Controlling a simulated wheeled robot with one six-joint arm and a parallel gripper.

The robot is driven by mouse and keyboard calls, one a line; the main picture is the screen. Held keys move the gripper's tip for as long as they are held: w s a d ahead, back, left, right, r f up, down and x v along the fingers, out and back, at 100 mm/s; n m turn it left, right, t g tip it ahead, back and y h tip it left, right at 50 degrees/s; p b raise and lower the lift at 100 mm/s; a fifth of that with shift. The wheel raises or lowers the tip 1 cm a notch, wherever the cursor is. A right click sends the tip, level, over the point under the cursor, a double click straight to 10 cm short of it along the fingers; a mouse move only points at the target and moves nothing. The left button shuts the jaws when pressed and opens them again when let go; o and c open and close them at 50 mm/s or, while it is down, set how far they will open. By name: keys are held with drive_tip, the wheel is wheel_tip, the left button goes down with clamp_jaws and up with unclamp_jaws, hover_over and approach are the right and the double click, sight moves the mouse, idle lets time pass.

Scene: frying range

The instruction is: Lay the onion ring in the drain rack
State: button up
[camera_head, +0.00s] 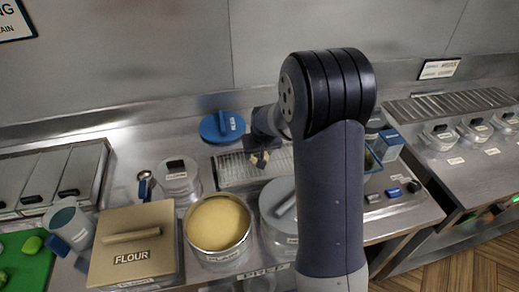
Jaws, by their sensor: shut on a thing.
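My gripper (259,158) is at the end of my arm, pointing down over the back of the counter. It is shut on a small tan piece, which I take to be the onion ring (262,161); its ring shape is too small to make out. The drain rack (232,174) is a pale slatted tray just below and around the gripper in the picture. My arm hides its right part. I cannot tell how high the gripper is above the slats.
A blue-lidded container (221,127) stands behind the rack. In front are a round pan of yellowish contents (218,223), a FLOUR box (131,240) and a grey round lid (280,206). A lidded canister (179,177) stands left. A blue container (389,146) is at right.

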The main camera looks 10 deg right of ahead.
drive_tip(key=shift+f+b, duration=0.35)
drive_tip(key=shift+f, duration=0.5)
drive_tip(key=shift+r, duration=0.1)
drive_tip(key=o, duration=0.8)
drive_tip(key=shift+o, duration=0.2)
drive_tip(key=b+v, duration=0.1)
drive_tip(key=v, duration=0.9)
drive_tip(key=shift+r, duration=0.4)
drive_tip(key=shift+s, duration=0.15)
